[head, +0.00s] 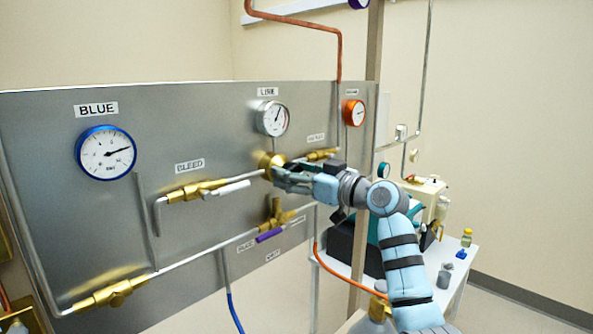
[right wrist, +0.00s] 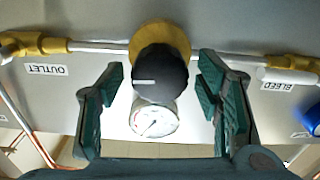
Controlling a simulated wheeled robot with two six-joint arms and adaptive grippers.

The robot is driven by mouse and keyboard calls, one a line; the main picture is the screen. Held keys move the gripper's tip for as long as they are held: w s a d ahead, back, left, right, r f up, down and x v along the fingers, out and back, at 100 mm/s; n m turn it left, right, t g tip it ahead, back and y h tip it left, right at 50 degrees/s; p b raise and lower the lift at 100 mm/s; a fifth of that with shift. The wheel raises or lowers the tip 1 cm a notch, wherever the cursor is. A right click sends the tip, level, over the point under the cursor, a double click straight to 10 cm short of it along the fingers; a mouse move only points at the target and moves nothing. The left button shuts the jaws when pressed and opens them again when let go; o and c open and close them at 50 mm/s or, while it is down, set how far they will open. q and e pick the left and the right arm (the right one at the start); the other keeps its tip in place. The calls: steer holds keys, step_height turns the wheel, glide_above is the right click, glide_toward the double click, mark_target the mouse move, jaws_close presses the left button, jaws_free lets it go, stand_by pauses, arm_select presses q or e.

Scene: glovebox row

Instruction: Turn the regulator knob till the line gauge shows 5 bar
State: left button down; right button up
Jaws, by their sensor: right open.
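The regulator knob (right wrist: 160,76) is black with a white mark and sits on a brass body (right wrist: 158,37), which also shows in the head view (head: 268,160). My right gripper (head: 276,174) is at the panel, hiding the knob in the head view. In the right wrist view its open fingers (right wrist: 163,82) stand on either side of the knob, with a gap visible at each side. The white line gauge (head: 272,118) is above the regulator; its needle points up and right, its numbers too small to read. It also shows in the right wrist view (right wrist: 154,118). My left gripper is out of view.
A blue-rimmed gauge (head: 106,153) is at the panel's left. The bleed valve (head: 203,189) is left of the regulator, and a purple-handled valve (head: 272,231) is below it. An orange gauge (head: 354,112) is at the right. A white bench (head: 462,272) with small items stands beyond my arm.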

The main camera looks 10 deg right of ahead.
steer(key=shift+w, duration=0.15)
steer(key=c, duration=1)
steer(key=shift+d, duration=0.15)
steer(key=shift+c, duration=0.8)
steer(key=shift+n, duration=0.3)
steer(key=n+b, duration=0.1)
steer(key=n, duration=0.2)
steer(key=shift+a, duration=0.2)
steer(key=shift+n+b, duration=0.4)
steer(key=shift+n, duration=1.5)
